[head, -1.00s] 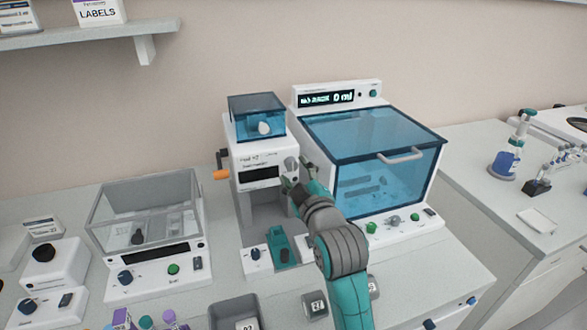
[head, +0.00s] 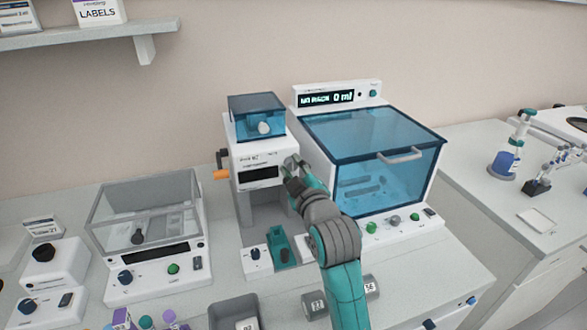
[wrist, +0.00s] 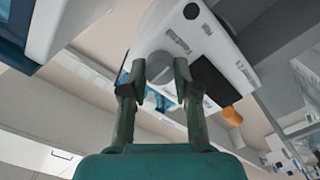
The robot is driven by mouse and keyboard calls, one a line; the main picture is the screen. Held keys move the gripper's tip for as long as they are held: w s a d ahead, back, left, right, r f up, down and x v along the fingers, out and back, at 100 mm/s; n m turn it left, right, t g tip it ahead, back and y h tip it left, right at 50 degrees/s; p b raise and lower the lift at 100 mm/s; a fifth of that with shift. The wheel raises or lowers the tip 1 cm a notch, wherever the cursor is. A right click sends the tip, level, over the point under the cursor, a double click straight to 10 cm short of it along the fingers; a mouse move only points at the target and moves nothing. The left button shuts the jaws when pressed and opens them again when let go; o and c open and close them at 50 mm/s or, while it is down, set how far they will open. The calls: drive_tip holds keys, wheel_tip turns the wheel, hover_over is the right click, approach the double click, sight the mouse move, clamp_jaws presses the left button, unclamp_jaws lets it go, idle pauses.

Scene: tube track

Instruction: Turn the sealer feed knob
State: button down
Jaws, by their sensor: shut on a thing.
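The sealer (head: 262,160) is the white tall unit in the middle, with a blue-tinted box on top and an orange-handled crank (head: 222,174) on its left side. Its grey round feed knob (head: 290,161) sits at the upper right of its front face, partly hidden by my fingers. My gripper (head: 291,167) reaches up from the lower right to this knob. In the wrist view my two fingers (wrist: 160,72) stand on either side of the grey knob (wrist: 160,68), closed on it.
A blue-lidded cabinet (head: 375,150) with a 0 ml display stands close on the right. A clear-covered instrument (head: 150,225) is on the left. A grey bin (head: 233,310) and labelled grey cylinders (head: 370,287) are in front.

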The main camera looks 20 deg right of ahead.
drive_tip(key=shift+m, duration=0.3)
drive_tip(key=m, duration=0.3)
drive_tip(key=shift+m, duration=0.3)
drive_tip(key=m, duration=0.4)
drive_tip(key=shift+m, duration=0.3)
drive_tip(key=m, duration=0.4)
drive_tip(key=shift+d, duration=0.1)
drive_tip(key=shift+m, duration=2.4)
drive_tip(key=c, duration=0.9)
unclamp_jaws()
drive_tip(key=shift+o, duration=0.2)
